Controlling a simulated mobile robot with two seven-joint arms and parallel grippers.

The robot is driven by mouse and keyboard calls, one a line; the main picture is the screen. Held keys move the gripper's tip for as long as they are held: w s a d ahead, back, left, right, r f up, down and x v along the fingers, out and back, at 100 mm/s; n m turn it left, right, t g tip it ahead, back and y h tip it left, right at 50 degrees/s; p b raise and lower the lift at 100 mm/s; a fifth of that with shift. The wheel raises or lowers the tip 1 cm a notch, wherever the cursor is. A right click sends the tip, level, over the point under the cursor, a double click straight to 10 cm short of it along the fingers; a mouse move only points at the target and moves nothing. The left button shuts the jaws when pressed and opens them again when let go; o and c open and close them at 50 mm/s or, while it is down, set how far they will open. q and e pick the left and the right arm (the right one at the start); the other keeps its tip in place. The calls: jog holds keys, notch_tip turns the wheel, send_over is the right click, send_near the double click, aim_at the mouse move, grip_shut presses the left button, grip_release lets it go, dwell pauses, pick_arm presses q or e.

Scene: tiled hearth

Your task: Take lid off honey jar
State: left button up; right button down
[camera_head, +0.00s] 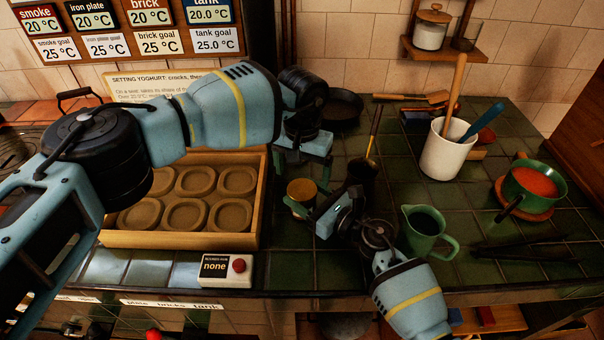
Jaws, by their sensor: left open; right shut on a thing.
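A small amber-brown jar (300,187), which looks like the honey jar, stands on the green tiled top near the middle. Its top looks tan; whether that is the lid or the contents I cannot tell. My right gripper (309,203) reaches in from the right, low at the jar, and is shut on it; the fingers partly hide its lower side. My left gripper (303,168) is open and hangs just above and behind the jar, pointing down. I cannot tell whether it touches the jar's top.
A wooden tray (180,240) of round dishes lies left. A green jug (423,222) stands close to my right arm, with a dark long-handled pot (362,174) behind. A white crock (447,155), a green pan (520,190) and dark tongs (515,250) are right. A red-button box (226,270) sits at the front.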

jog(key=shift+c, duration=1.5)
grip_release()
jog(key=shift+v, duration=3.95)
